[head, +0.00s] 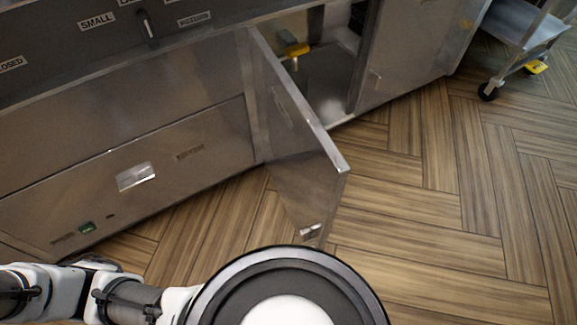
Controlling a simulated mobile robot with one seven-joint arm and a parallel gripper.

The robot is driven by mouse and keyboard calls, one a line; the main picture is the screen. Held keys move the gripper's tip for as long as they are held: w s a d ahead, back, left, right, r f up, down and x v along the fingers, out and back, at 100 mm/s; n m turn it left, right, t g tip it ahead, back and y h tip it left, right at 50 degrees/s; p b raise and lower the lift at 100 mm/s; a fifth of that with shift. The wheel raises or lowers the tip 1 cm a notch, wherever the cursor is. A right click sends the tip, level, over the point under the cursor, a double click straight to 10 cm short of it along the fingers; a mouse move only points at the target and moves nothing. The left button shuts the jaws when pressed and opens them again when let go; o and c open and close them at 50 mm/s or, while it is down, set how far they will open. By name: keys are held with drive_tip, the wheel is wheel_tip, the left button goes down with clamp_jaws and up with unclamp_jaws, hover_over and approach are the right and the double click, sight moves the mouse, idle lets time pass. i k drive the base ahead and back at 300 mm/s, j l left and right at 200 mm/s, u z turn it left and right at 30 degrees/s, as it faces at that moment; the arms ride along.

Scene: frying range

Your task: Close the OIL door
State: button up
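A grey metal cabinet door (290,135) stands open on the frying range (120,130). It is hinged at its left side and swings out toward me over the floor. Its front edge and lower corner stick out well past the cabinet front. I cannot read an OIL label on it. Behind it the open compartment (325,85) shows a yellow-handled part (297,50) and a pale floor. My arm lies across the bottom left, apart from the door in the picture. My gripper is not in view.
A closed metal panel (410,50) is right of the opening. A wheeled metal cart (520,25) with a black caster (487,91) stands at the top right. The wood-patterned floor (450,190) right of the door is clear.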

sight(309, 173)
drive_tip(key=k+j+z, duration=0.1)
drive_tip(key=k+j, duration=0.15)
drive_tip(key=j, duration=0.2)
drive_tip(key=k+j+z, duration=0.1)
drive_tip(key=k+j, duration=0.45)
drive_tip(key=j, duration=0.25)
drive_tip(key=z, duration=0.05)
